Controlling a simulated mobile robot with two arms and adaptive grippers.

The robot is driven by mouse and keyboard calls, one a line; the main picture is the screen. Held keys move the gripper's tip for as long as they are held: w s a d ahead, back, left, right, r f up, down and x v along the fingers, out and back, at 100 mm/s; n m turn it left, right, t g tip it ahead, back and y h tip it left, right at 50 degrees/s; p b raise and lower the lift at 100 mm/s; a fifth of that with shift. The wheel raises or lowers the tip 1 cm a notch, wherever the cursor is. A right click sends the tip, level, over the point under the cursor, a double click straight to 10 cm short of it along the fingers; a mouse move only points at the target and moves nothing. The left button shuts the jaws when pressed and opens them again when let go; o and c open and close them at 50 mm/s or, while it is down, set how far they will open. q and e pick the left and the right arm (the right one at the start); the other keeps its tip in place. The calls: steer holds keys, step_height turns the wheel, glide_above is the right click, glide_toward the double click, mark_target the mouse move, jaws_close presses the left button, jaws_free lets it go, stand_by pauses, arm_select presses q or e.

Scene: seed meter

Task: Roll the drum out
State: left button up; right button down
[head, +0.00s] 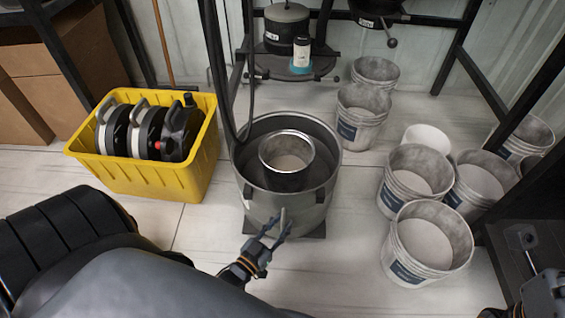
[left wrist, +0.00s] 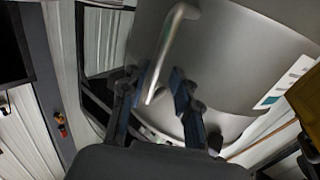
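The drum (head: 325,205) is a grey metal cylinder with an open top, standing upright on a low dark base (head: 313,230) at mid-floor. A smaller metal pot (head: 290,180) sits inside it. A bar handle (head: 283,218) is on the drum's near side; it also shows in the left wrist view (left wrist: 168,45). My left gripper (head: 275,230) is at this handle. In the left wrist view its fingers (left wrist: 162,80) are apart, one on each side of the handle, with a gap visible. Dark parts with orange at the lower right corner may be my right gripper; its fingers are unclear.
A yellow crate (head: 150,180) holding several round dark units stands left of the drum. Several white buckets (head: 427,243) stand to the right. A dark metal rack (head: 245,40) is behind. Black hoses (head: 222,80) hang to the drum's rim. Pale floor is clear in narrow gaps between them.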

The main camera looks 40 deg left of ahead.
arm_select(q)
steer(key=shift+d, duration=0.15)
steer(key=shift+w+r, duration=0.1)
steer(key=shift+r, duration=0.1)
steer(key=shift+r, duration=0.25)
steer(key=r, duration=0.9)
steer(key=shift+a+r, duration=0.1)
steer(key=shift+a, duration=0.1)
steer(key=shift+r, duration=0.2)
steer(key=shift+d+f, duration=0.1)
steer(key=shift+f, duration=0.1)
